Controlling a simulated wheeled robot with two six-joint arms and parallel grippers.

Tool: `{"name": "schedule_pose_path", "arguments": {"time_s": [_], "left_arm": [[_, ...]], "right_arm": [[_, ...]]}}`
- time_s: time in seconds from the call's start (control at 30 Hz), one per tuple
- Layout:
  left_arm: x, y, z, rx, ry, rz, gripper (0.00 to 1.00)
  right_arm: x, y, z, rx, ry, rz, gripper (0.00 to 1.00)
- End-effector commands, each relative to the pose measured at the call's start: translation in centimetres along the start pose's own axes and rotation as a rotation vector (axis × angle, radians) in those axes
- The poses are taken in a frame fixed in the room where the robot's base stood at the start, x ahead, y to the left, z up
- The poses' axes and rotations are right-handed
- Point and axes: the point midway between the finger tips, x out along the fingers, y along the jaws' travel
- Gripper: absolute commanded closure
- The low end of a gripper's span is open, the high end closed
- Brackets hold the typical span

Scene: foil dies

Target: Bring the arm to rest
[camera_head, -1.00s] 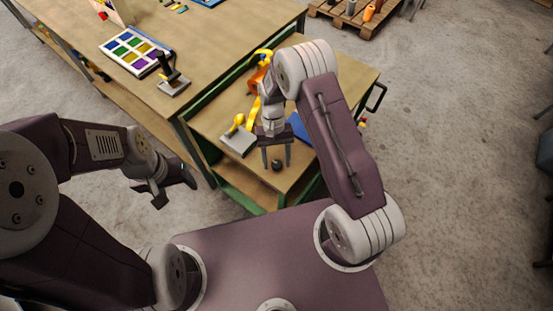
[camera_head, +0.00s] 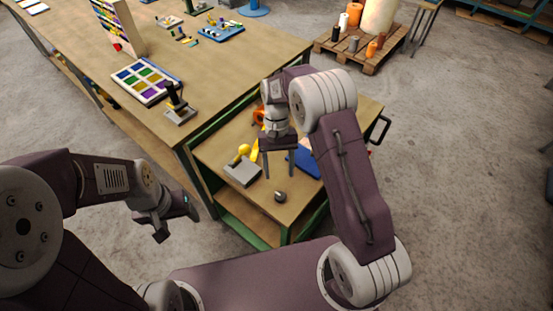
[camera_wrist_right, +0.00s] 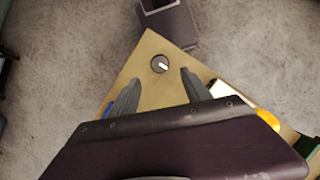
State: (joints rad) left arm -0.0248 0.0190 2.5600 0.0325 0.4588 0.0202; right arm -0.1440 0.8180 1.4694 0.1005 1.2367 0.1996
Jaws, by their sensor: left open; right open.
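My right gripper (camera_head: 279,165) is open and empty above the small side table (camera_head: 222,152). Its fingers point down, and a dark round knob (camera_head: 280,196) sits on the table just in front of them. The knob also shows beyond the open fingers in the right wrist view (camera_wrist_right: 160,64), with a pale mark on top. My left gripper (camera_head: 176,222) is open and empty, over the floor to the left of the side table.
On the side table are a grey block with a yellow knob (camera_head: 242,172), a blue item (camera_head: 304,160) and an orange item (camera_head: 259,116). The long workbench (camera_head: 215,70) holds a tray of coloured squares (camera_head: 146,81) and a black-handled stamp (camera_head: 179,105). A pallet (camera_head: 357,55) stands behind.

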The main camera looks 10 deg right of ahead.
Motion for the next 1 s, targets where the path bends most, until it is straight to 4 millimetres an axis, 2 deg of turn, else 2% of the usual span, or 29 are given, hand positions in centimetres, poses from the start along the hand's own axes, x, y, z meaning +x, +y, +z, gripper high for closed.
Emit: {"name": "schedule_pose_path", "arguments": {"time_s": [0.23, 0.27, 0.33, 0.4, 0.5, 0.57, 0.63, 0.8, 0.9, 1.0], "left_arm": [[0.0, 0.0, 0.0, 0.000, 0.000, 0.000, 0.33], [0.0, 0.0, 0.0, 0.000, 0.000, 0.000, 0.33], [0.0, 0.0, 0.0, 0.000, 0.000, 0.000, 0.33], [0.0, 0.0, 0.0, 0.000, 0.000, 0.000, 0.33], [0.0, 0.0, 0.0, 0.000, 0.000, 0.000, 0.33], [0.0, 0.0, 0.0, 0.000, 0.000, 0.000, 0.33], [0.0, 0.0, 0.0, 0.000, 0.000, 0.000, 0.33], [0.0, 0.0, 0.0, 0.000, 0.000, 0.000, 0.33], [0.0, 0.0, 0.0, 0.000, 0.000, 0.000, 0.33], [0.0, 0.0, 0.0, 0.000, 0.000, 0.000, 0.33]], "right_arm": [[-0.2, 0.1, -0.1, 0.004, 0.006, -0.003, 0.44], [-0.8, 0.2, -0.2, 0.006, 0.019, -0.008, 0.44], [-3.1, 0.4, -0.2, 0.013, 0.071, -0.024, 0.44], [-5.2, 1.3, 1.6, 0.026, 0.101, -0.035, 0.44], [-6.5, 3.2, 5.2, 0.046, 0.161, -0.045, 0.44], [-6.2, 4.3, 7.2, 0.047, 0.212, -0.048, 0.44], [-5.2, 5.5, 9.4, 0.039, 0.274, -0.046, 0.44], [-1.0, 7.5, 13.0, -0.015, 0.393, -0.026, 0.44], [1.1, 7.8, 13.5, -0.058, 0.429, -0.010, 0.44], [0.5, 7.7, 12.1, -0.081, 0.491, -0.008, 0.44]]}}
